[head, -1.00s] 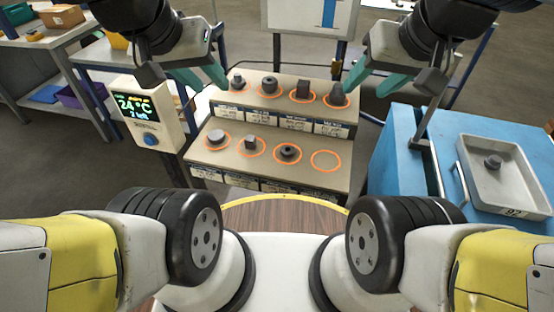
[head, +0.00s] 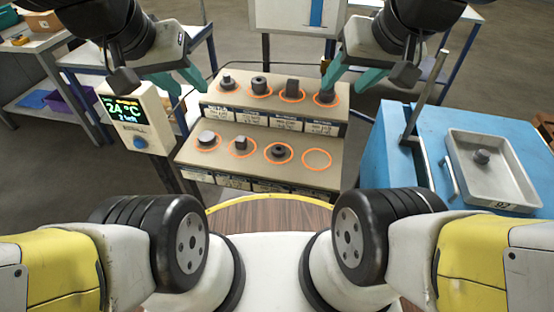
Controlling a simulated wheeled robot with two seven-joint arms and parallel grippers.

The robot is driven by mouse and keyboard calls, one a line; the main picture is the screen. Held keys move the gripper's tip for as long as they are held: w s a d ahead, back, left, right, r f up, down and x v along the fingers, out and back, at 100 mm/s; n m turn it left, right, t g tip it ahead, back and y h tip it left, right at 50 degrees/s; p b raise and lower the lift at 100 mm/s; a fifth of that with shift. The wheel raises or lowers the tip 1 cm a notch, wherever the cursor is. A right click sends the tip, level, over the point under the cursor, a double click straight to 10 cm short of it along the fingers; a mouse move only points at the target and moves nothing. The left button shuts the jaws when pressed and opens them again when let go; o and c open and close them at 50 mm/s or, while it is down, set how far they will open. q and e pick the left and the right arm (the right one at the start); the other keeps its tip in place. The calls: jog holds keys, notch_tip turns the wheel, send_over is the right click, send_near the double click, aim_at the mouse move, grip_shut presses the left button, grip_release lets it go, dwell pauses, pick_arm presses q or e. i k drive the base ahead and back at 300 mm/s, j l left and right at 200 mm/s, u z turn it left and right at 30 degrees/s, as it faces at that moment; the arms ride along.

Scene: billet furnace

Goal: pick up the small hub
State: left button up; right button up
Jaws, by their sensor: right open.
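Several dark metal parts stand on a two-tier beige rack, and its labels are too small to read, so I cannot tell for sure which is the small hub. In the upper row are a stepped part (head: 227,83), a round cylinder (head: 259,86), a block (head: 292,88) and a tapered part (head: 325,98). In the lower row are a flat disc (head: 207,138), a small block (head: 241,143) and a ring (head: 278,152). My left gripper (head: 192,92) is open and empty, left of the stepped part. My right gripper (head: 345,93) is open, its left fingertip close to the tapered part; contact is unclear.
The rack's lower right orange circle (head: 317,158) is empty. A grey tray (head: 510,195) holding a small flanged part (head: 481,157) sits on a blue cabinet (head: 400,150) at right. A temperature display (head: 125,108) stands left of the rack. A wooden round table edge (head: 265,215) lies in front.

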aim_at(481, 157)
jog(key=z, duration=1.95)
jog(key=i+l+z, duration=0.15)
jog(key=z, duration=0.2)
jog(key=i+l+z, duration=0.15)
jog(key=z, duration=0.2)
jog(key=i+l+z, duration=0.1)
jog(key=z, duration=0.2)
jog(key=i, duration=0.05)
